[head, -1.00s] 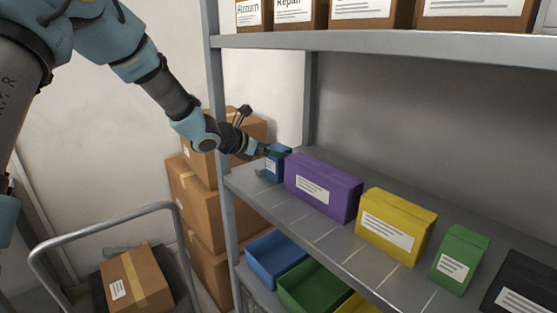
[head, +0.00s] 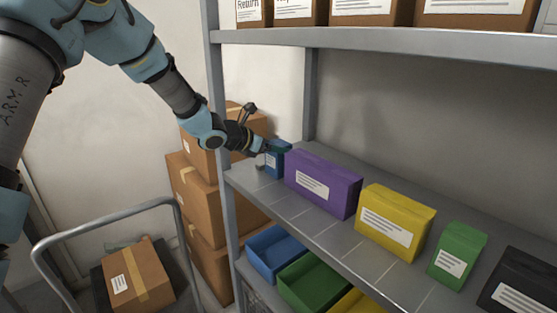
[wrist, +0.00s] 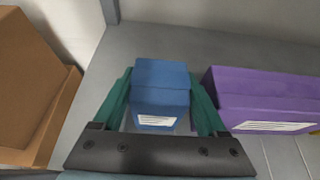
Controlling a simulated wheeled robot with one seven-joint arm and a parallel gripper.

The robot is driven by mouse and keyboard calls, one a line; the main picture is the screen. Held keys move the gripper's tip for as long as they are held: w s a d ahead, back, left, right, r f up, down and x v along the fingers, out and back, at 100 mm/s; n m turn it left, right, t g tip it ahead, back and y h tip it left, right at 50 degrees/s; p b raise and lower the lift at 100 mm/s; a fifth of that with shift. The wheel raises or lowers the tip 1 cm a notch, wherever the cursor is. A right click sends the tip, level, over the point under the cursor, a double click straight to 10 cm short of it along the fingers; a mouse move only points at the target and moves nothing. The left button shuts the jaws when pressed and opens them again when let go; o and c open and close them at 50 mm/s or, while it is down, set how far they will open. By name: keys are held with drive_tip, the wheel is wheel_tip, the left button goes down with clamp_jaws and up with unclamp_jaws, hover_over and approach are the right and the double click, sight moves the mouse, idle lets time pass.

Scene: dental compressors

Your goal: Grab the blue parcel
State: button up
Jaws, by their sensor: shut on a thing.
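The blue parcel (head: 275,160) is a small blue box with a white label at the left end of the middle shelf, left of the purple parcel. In the wrist view the blue parcel (wrist: 160,90) sits between the green fingers of my gripper (wrist: 160,100), which is shut on it. In the head view my gripper (head: 266,149) reaches it from the left, by the shelf post. Whether the parcel touches the shelf is hard to tell.
The purple parcel (head: 322,183) stands close on the right, then yellow (head: 395,222), green and black parcels. A shelf post (head: 221,120) and stacked cartons (head: 195,190) are on the left. Coloured bins (head: 275,252) sit below, and another shelf (head: 400,38) is above.

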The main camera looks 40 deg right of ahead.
drive_tip(key=c, duration=0.3)
drive_tip(key=shift+c, duration=0.2)
